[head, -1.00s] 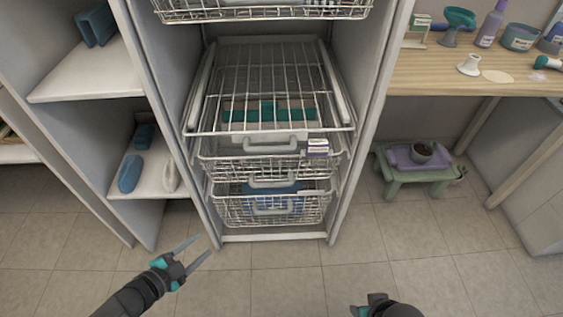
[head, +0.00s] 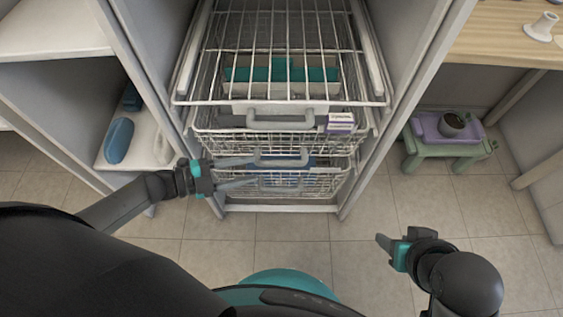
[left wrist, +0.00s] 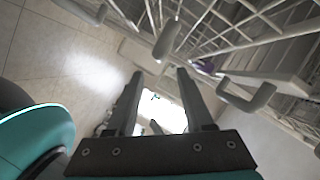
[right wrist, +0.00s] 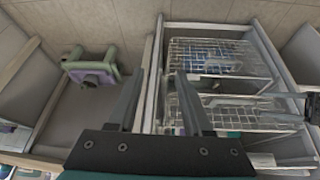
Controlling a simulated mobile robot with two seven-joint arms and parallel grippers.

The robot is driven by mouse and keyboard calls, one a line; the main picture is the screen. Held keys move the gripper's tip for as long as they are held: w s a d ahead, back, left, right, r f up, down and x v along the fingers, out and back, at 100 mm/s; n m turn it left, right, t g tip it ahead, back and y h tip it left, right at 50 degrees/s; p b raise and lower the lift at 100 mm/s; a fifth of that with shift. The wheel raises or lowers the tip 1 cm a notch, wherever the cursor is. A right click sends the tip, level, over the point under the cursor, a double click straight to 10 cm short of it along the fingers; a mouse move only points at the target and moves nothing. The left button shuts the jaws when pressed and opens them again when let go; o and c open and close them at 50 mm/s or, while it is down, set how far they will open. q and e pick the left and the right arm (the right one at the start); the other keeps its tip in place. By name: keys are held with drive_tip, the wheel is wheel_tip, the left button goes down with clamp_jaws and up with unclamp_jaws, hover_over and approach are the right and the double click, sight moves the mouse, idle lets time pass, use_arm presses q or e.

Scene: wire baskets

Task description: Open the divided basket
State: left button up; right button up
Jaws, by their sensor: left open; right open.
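A column of wire baskets stands in the cabinet in the head view. The upper basket (head: 207,142) has a grey handle (head: 280,120) and teal pieces (head: 280,73) that look like dividers under a wire rack. Lower handles (head: 281,157) sit on the baskets below. My left gripper (head: 252,171) is open in front of the lower baskets, its fingers pointing right near the lower handles; contact cannot be told. The left wrist view shows its empty jaws (left wrist: 157,75) and a grey handle (left wrist: 247,97) to their right. My right gripper (head: 383,248) is open and empty, right of the cabinet.
Cabinet side posts (head: 398,110) flank the baskets. A small white-and-purple box (head: 340,122) sits at the upper basket's right front. A green stool (head: 448,150) with a purple item stands right, under a wooden counter (head: 505,35). The floor in front is clear.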

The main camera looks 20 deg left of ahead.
sight(272, 165)
use_arm(q)
drive_tip(key=b+x, duration=0.2)
drive_tip(key=x, duration=0.4)
drive_tip(key=shift+w+d+f, duration=0.15)
drive_tip(key=shift+w, duration=0.05)
drive_tip(key=shift+b+x, duration=0.35)
drive_tip(key=shift+x, duration=1.1)
use_arm(e)
drive_tip(key=w+a+t+y, duration=0.3)
drive_tip(key=w+a+t, duration=0.2)
drive_tip(key=a, duration=0.1)
drive_tip(key=shift+a+f+n, duration=0.15)
drive_tip(key=shift+f+n, duration=0.15)
drive_tip(key=shift+f, duration=0.1)
use_arm(q)
clamp_jaws()
